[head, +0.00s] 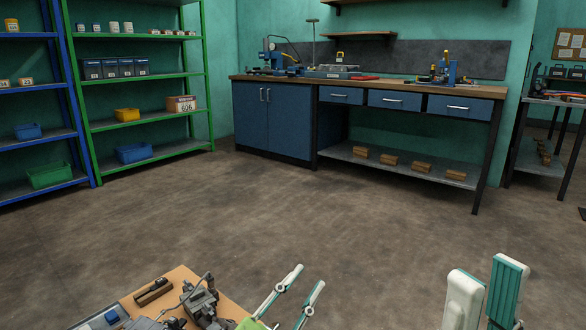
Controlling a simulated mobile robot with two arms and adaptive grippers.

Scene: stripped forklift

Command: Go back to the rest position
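My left gripper (308,277) is at the bottom centre of the head view, just right of a wooden-topped surface with metal parts. Its two white and teal fingers stand apart with nothing visible between them. My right gripper (487,265) is at the bottom right, over bare floor. Its two fingers point up with a gap between them, and no object shows in the gap. The lower parts of both grippers are cut off by the frame's bottom edge.
The wooden-topped surface (181,274) at the bottom left carries grey metal parts (202,298) close to my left gripper. A blue-fronted workbench (270,118) stands at the back wall, with green shelving (147,76) to its left. The brown floor (300,220) between is clear.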

